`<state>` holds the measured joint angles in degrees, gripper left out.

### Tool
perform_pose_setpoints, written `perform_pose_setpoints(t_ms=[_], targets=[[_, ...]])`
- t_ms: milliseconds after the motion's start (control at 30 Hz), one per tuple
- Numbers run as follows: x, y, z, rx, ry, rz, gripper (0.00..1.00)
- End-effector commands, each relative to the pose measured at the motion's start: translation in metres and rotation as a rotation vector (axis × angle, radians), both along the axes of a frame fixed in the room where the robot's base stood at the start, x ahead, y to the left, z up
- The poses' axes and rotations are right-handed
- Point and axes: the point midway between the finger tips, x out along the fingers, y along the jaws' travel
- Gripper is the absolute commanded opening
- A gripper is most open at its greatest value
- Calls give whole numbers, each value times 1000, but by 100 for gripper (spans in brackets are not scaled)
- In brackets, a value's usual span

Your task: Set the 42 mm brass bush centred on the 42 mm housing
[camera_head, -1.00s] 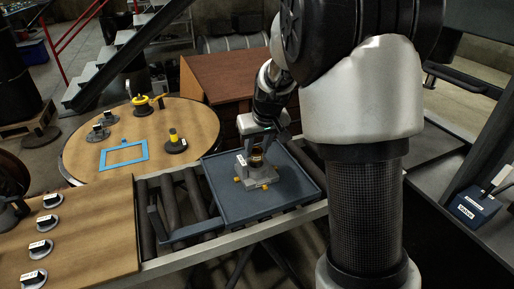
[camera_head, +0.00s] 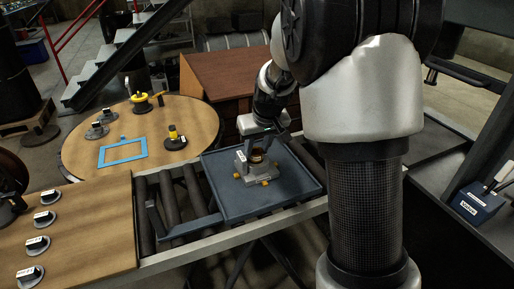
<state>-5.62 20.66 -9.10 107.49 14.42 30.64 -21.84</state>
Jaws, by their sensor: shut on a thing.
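The housing (camera_head: 258,174) is a light grey block with yellow feet, standing in the blue-grey tray in the middle of the head view. A brownish brass bush (camera_head: 257,156) shows at the top of the housing, between my fingers. My gripper (camera_head: 258,150) points down over the housing and is shut on the bush. The bush looks roughly over the middle of the housing. At this size I cannot tell whether it touches the housing or how exactly it is centred. The fingers hide part of the bush.
The tray (camera_head: 227,207) rests on a roller conveyor (camera_head: 176,205). A round wooden table (camera_head: 85,168) with a blue frame (camera_head: 123,152) and small labelled parts stands at left. A wooden bench (camera_head: 95,245) holds several labelled parts. A brown cabinet (camera_head: 222,75) stands behind.

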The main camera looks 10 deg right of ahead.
Motion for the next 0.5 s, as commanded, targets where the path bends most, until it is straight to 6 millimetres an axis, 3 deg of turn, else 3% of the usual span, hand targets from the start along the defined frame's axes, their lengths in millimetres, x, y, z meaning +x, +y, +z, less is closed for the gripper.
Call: perform_pose_setpoints(t_ms=[500], targets=[[0, 0, -4, 1, -1, -1, 9]])
